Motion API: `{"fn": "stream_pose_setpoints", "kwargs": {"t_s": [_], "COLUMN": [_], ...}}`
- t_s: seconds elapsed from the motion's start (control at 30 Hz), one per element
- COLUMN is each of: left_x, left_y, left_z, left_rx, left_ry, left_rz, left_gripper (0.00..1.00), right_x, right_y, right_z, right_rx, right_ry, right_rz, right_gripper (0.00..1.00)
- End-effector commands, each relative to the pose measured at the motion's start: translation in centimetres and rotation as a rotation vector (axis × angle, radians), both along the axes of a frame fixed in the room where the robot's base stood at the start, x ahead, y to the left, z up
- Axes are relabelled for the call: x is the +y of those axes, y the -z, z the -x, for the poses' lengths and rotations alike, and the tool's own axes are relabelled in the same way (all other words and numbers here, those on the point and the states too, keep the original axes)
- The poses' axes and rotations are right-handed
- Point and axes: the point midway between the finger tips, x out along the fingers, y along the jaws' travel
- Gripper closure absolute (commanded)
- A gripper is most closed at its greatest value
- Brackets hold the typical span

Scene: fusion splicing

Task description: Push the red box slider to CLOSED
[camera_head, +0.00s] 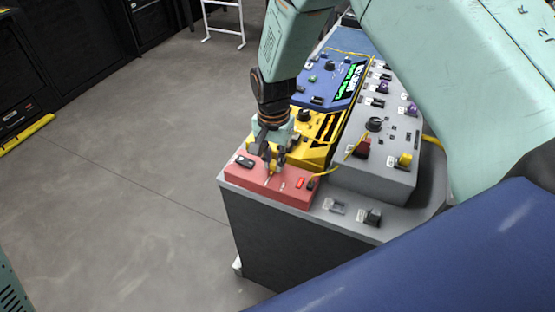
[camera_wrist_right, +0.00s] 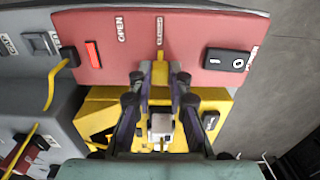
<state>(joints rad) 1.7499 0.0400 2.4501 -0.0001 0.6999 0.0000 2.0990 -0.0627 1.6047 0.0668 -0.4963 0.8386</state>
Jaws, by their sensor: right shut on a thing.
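The red box (camera_head: 262,190) sits at the near left corner of the grey bench, and its red top fills the upper part of the right wrist view (camera_wrist_right: 200,25). OPEN and CLOSED labels are printed on the top. My right gripper (camera_head: 273,166) comes down from above onto the box. In the right wrist view its fingertips (camera_wrist_right: 160,78) are shut around a yellow slider knob (camera_wrist_right: 160,70), in line with the CLOSED label and to the right of OPEN. The fingers hide part of the slider and its slot. My left gripper is not in view.
A yellow device (camera_head: 316,135) stands right behind the red box, with a blue device (camera_head: 325,90) beyond. A grey panel (camera_head: 350,181) with knobs stands to the right. A black rocker switch (camera_wrist_right: 228,60) and a yellow cable (camera_wrist_right: 50,90) are near the gripper.

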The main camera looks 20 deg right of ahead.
Motion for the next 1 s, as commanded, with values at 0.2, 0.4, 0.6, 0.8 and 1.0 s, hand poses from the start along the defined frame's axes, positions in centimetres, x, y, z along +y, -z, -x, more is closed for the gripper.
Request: {"fn": "stream_pose_setpoints", "kwargs": {"t_s": [0.2,0.4,0.6,0.8,1.0], "left_x": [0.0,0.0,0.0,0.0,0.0], "left_y": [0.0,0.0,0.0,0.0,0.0], "left_z": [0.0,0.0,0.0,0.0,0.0], "left_rx": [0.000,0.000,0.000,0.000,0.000], "left_ry": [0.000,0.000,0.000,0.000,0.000], "left_rz": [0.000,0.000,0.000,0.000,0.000], "left_gripper": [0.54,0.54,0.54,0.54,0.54], "right_x": [0.0,0.0,0.0,0.0,-0.1], "right_y": [0.0,0.0,-0.2,-2.5,-6.7], "right_z": [-0.2,-0.1,-0.1,-0.1,-0.1], "right_rx": [-0.006,-0.004,-0.004,-0.007,-0.009], "right_ry": [0.000,0.000,0.000,0.000,0.000], "right_rz": [0.000,0.000,0.000,0.000,-0.001], "right_gripper": [0.66,0.58,0.58,0.58,0.58]}}
